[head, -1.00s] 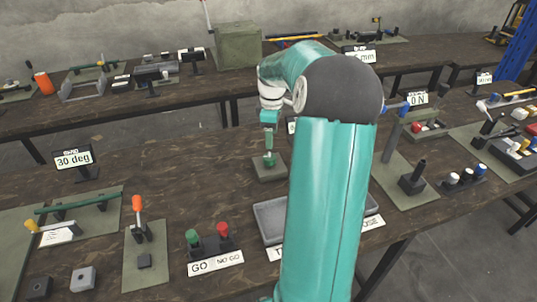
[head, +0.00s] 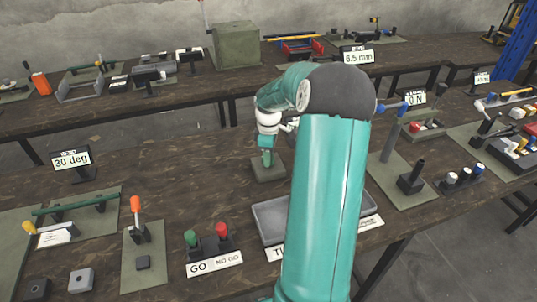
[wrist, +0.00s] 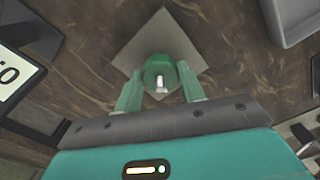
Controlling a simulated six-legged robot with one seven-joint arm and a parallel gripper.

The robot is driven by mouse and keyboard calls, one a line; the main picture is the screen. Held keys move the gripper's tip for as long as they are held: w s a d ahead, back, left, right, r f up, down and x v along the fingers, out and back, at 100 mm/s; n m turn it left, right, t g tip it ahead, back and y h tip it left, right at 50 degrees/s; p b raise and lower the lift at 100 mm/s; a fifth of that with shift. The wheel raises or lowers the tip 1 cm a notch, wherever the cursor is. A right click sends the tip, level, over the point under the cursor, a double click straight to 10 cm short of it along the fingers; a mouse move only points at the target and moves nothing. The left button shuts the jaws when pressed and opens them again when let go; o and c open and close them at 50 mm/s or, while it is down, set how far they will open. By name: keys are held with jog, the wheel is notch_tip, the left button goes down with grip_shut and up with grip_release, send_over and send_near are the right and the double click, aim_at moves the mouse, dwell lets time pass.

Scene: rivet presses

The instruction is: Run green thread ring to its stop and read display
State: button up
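The green thread ring (wrist: 157,70) shows in the wrist view around a pale upright stud, above a square grey-green plate (wrist: 180,30). My gripper (wrist: 160,68) is open, with one green finger on each side of the ring. The right finger looks close to the ring and a small gap shows at the left; contact is unclear. In the head view my gripper (head: 267,158) is low over the plate (head: 268,174) and mostly covers the ring. A display (wrist: 12,78) is cut off at the wrist view's left edge, with a "0" readable.
A grey tray (head: 268,222) stands in front of the plate, partly behind my arm. Green and red GO/NO GO gauges (head: 207,243) stand front left. A display reading 30 deg (head: 72,160) is at left. Bare tabletop lies left of the plate.

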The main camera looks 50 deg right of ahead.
jog(key=shift+c, duration=1.2)
jog(key=shift+m, duration=0.4)
jog(key=m, duration=0.4)
jog(key=shift+m, duration=0.3)
jog(key=m, duration=1)
jog(key=shift+a+m, duration=0.1)
jog(key=shift+m, duration=0.3)
jog(key=m, duration=0.5)
jog(key=shift+w+m, duration=0.1)
jog(key=shift+m, duration=0.2)
